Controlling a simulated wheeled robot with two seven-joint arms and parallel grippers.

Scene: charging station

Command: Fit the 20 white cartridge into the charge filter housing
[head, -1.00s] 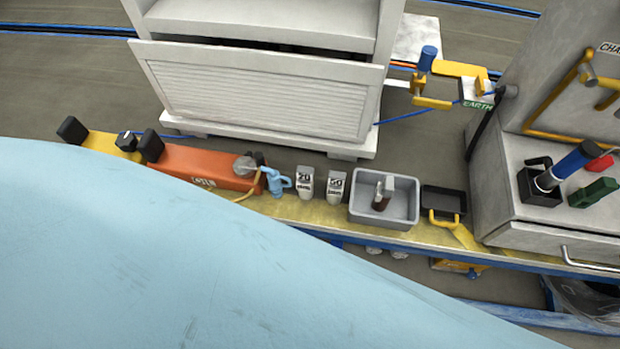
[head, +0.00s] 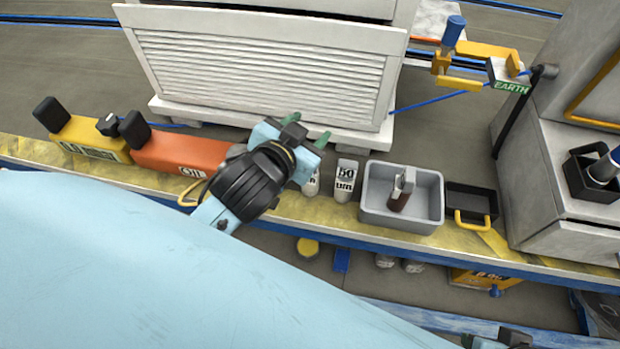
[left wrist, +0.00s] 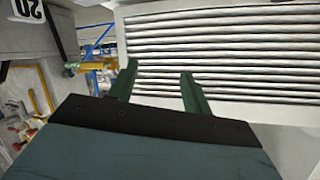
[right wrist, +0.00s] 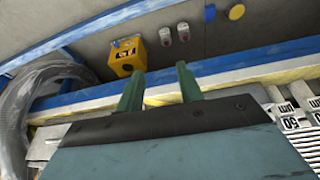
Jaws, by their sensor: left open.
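The white 20 cartridge (head: 312,182) stands on the yellow ledge in the head view, partly hidden behind my left gripper. I cannot identify the charge filter housing.
A grey bin (head: 374,212) holding a dark red and metal item stands right of the cartridges, then a black tray (head: 470,200). An orange OIL block (head: 165,150) lies left. A white louvred cabinet (head: 260,70) stands behind; a grey cabinet (head: 560,140) is at right.

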